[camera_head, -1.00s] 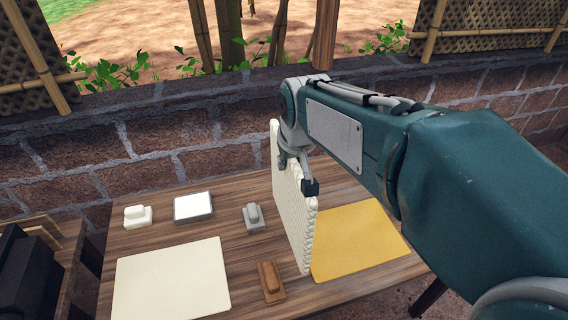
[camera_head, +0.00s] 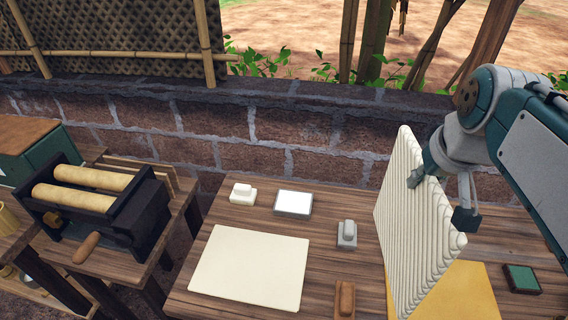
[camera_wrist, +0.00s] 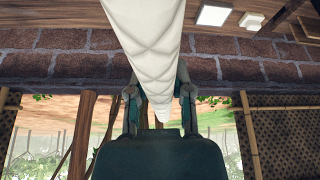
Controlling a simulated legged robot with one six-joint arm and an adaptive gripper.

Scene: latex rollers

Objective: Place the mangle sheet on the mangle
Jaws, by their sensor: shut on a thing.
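A thick white ribbed sheet (camera_head: 408,225) hangs on edge from my gripper (camera_head: 440,190), above the right part of the wooden table. My gripper is shut on its upper right part. In the wrist view the sheet (camera_wrist: 165,50) runs between the two fingers (camera_wrist: 160,95), edge towards the camera. The mangle (camera_head: 95,205) stands at the left on its own wooden stand. It has two pale rollers, a dark frame and a wooden crank handle (camera_head: 86,248). The rollers are bare. A flat cream sheet (camera_head: 250,268) lies on the table between the mangle and my gripper.
The table holds a white block (camera_head: 243,194), a white-topped tray (camera_head: 294,203), a grey block (camera_head: 347,235), a brown wooden block (camera_head: 345,300), a yellow sheet (camera_head: 465,290) and a green pad (camera_head: 522,279). A brick wall (camera_head: 290,140) runs behind. A gap separates table and mangle stand.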

